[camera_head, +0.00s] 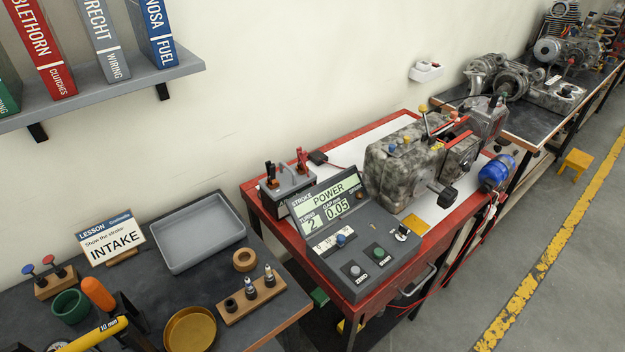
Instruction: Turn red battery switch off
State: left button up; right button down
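I cannot clearly make out a red battery switch. A grey battery-like box (287,184) stands at the left back corner of the red bench, behind the grey console. On top of it are a red clamp-like part (302,158) and a black one (270,171); whether the red part is a switch or a terminal clamp is too small to tell. The grey console (352,262) shows POWER on its display. A small key-like control (402,232) sits at its right end. Neither of my grippers can be made out.
A mottled grey engine (405,165) with a blue cylinder (495,172) takes up the right of the red bench. A dark left bench holds a grey tray (198,233), an INTAKE sign (111,238) and a wooden plug block (251,299). A book shelf (105,88) overhangs the upper left.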

aim_at(503, 197)
jog(key=z, duration=1.2)
jog(key=i+l+u, duration=0.1)
jog(key=i+l, duration=0.35)
jog(key=l, duration=0.2)
jog(key=i+l+u, duration=0.15)
jog(key=i+l, duration=0.3)
jog(key=l, duration=0.25)
jog(key=i+l+u, duration=0.15)
jog(key=l, duration=0.2)
jog(key=i, duration=0.05)
